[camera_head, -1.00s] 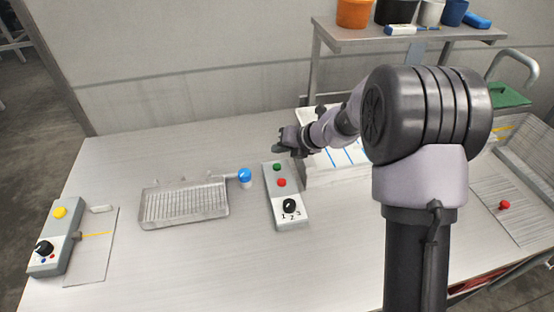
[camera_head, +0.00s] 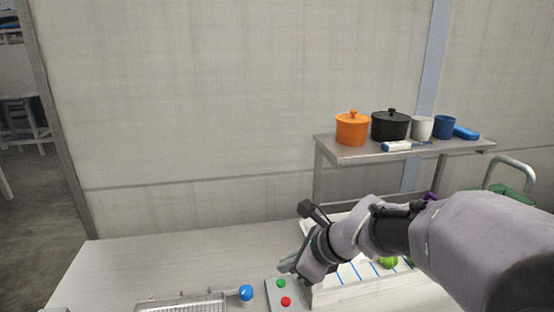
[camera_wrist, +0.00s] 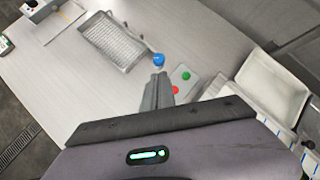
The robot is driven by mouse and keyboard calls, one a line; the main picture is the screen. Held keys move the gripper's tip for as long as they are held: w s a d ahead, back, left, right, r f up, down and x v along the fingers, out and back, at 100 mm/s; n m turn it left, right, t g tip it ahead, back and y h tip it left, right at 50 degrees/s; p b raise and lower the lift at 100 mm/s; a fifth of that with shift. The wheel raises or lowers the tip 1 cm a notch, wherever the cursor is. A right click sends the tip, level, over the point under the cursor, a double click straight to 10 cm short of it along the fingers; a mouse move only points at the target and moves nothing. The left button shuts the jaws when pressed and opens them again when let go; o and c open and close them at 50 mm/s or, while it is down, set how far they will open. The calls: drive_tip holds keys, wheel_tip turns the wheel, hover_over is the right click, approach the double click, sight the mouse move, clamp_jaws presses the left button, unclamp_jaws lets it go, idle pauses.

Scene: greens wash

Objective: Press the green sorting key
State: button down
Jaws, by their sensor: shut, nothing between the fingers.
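The green key (camera_head: 281,283) is a round button at the far end of a grey control box (camera_head: 272,295), with a red key (camera_head: 286,301) in front of it. In the wrist view the green key (camera_wrist: 186,76) and red key (camera_wrist: 175,90) show just right of my fingers. My gripper (camera_head: 284,266) is shut and empty, with its tips near and a little beyond the green key in the head view. In the wrist view my gripper (camera_wrist: 158,78) points past the left side of the box. I cannot tell its exact height; no contact with the key shows.
A blue-topped knob (camera_head: 246,293) and a wire rack (camera_head: 185,304) stand left of the box. A white tray (camera_wrist: 272,86) lies right in the wrist view. A shelf (camera_head: 400,148) holds pots and cups at the back.

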drive_tip(key=s+d+r+n+h, duration=0.1)
drive_tip(key=s+d+n+h, duration=0.1)
drive_tip(key=s+n, duration=0.7)
drive_tip(key=s+d+r+n+h, duration=0.1)
drive_tip(key=s+d+n+h, duration=0.1)
drive_tip(key=s+d+n, duration=0.3)
drive_tip(key=s+n, duration=0.4)
drive_tip(key=s, duration=0.5)
drive_tip(key=shift+s+d, duration=0.2)
drive_tip(key=shift+d, duration=0.1)
drive_tip(key=shift+r, duration=0.15)
